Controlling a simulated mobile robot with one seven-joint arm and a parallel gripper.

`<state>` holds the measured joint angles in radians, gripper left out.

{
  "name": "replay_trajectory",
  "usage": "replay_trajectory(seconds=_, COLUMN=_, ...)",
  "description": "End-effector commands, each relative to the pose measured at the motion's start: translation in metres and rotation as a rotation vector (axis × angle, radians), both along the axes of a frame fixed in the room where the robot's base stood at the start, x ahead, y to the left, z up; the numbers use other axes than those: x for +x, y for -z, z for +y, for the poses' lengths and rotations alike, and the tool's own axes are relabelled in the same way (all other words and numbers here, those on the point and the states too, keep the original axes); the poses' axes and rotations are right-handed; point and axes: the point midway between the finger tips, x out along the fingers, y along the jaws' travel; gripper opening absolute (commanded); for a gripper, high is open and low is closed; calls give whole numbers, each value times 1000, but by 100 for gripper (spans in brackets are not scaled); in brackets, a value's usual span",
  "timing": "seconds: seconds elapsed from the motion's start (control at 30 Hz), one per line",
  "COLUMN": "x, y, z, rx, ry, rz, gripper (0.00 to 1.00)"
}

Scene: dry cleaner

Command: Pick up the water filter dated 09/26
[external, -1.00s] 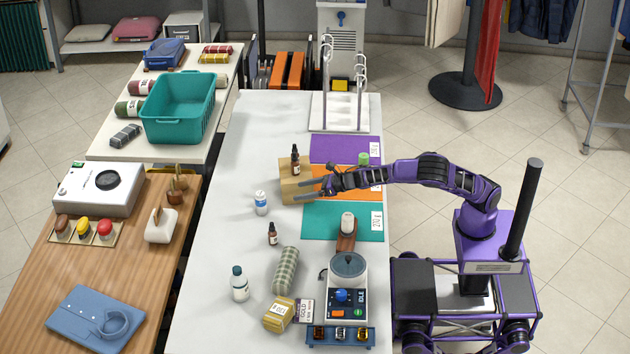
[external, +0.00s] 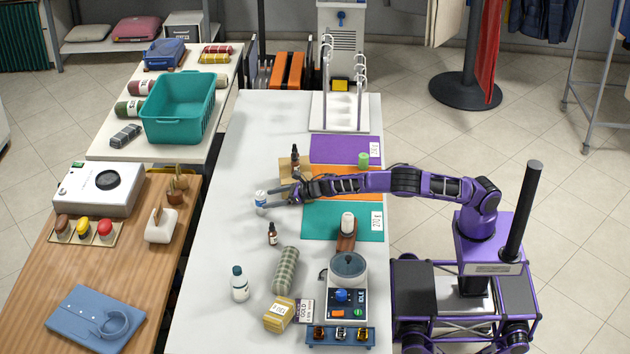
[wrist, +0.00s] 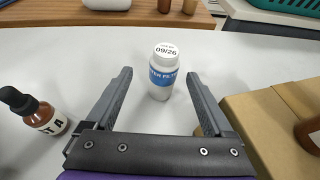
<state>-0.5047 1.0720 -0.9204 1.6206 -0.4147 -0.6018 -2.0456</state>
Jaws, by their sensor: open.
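The water filter (wrist: 163,75) is a small white bottle with a blue band and a cap label reading 09/26. It stands upright on the white counter, ahead of and between my open fingers in the wrist view. It also shows in the external view (external: 260,199), just left of the fingertips. My gripper (wrist: 158,92) is open and empty, with its fingers pointing at the filter; in the external view my gripper (external: 279,197) is low over the counter. The fingers appear not to touch the filter.
A brown dropper bottle (wrist: 38,112) stands left of my gripper. A cardboard box (wrist: 268,122) is close on the right, with another brown dropper bottle (external: 295,158) on it. A teal mat (external: 325,222) lies nearer the front. The counter behind the filter is clear.

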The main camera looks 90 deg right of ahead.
Motion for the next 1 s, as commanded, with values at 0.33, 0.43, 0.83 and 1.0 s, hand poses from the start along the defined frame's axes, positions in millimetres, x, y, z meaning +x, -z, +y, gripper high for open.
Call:
replay_trajectory(seconds=0.33, x=40, y=9, z=-10, rx=0, ry=1, rz=0, gripper=87)
replay_trajectory(seconds=0.43, x=44, y=10, z=-10, rx=0, ry=0, rz=-1, gripper=87)
replay_trajectory(seconds=0.83, x=44, y=10, z=-10, rx=0, ry=1, rz=-1, gripper=58)
replay_trajectory(seconds=1.0, x=44, y=10, z=-10, rx=0, ry=1, rz=-1, gripper=27)
